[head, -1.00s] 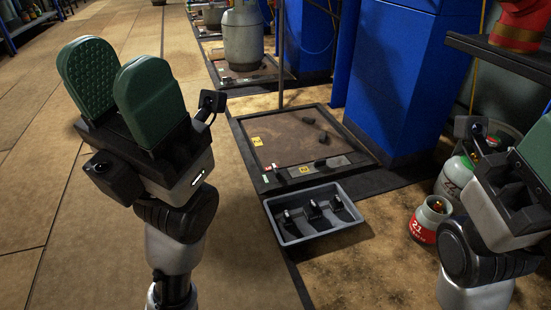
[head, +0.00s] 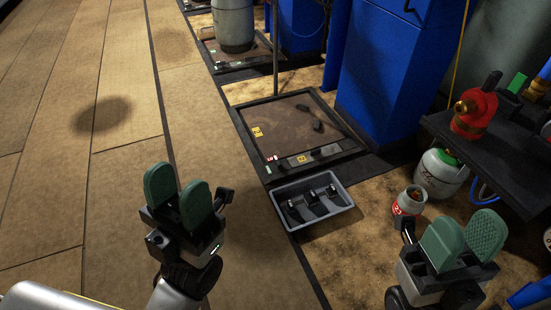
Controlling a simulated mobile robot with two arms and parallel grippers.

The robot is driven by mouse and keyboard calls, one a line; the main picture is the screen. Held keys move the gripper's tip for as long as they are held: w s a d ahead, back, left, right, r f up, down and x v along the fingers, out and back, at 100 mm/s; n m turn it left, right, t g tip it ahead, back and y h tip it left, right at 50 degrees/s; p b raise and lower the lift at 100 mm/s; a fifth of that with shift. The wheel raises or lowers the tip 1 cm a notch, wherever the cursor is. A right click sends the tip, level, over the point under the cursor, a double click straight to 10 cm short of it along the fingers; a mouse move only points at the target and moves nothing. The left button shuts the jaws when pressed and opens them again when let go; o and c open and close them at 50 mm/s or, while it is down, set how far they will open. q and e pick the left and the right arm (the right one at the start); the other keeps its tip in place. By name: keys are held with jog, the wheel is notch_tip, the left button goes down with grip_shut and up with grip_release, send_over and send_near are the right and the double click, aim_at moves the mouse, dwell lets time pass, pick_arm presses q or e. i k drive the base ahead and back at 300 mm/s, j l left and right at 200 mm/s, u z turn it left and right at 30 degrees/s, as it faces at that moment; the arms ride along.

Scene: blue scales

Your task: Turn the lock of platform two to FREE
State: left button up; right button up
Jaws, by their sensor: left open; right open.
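The nearest platform (head: 290,112) is a dark framed square plate on the floor, at the picture's middle. A yellow label (head: 257,132) is on its left side; its number is too small to read. Its front strip (head: 318,156) carries another yellow label and a dark lever-like part. Small red, white and green marks (head: 271,160) sit at its left front corner. I cannot tell the lock's setting. My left gripper (head: 178,195) is open and empty, left of and nearer than the platform. My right gripper (head: 464,240) is open and empty at lower right, apart from the platform.
A grey tray (head: 340,185) with several black weights stands just in front of the platform. A blue cabinet (head: 395,70) rises behind right. A dark shelf (head: 500,160) with a red item and gas cylinders (head: 440,172) are at right. Another platform (head: 228,62) bears a cylinder. The left floor is clear.

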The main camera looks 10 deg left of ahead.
aim_at(276, 160)
jog(key=i+j+z, duration=0.15)
jog(key=j, duration=0.25)
jog(key=i+j+z, duration=0.2)
jog(key=j, duration=0.2)
jog(key=j+z, duration=0.15)
jog(key=j, duration=0.25)
jog(key=i+z, duration=0.2)
jog(key=i, duration=0.2)
jog(key=i+j+z, duration=0.15)
jog(key=i, duration=0.25)
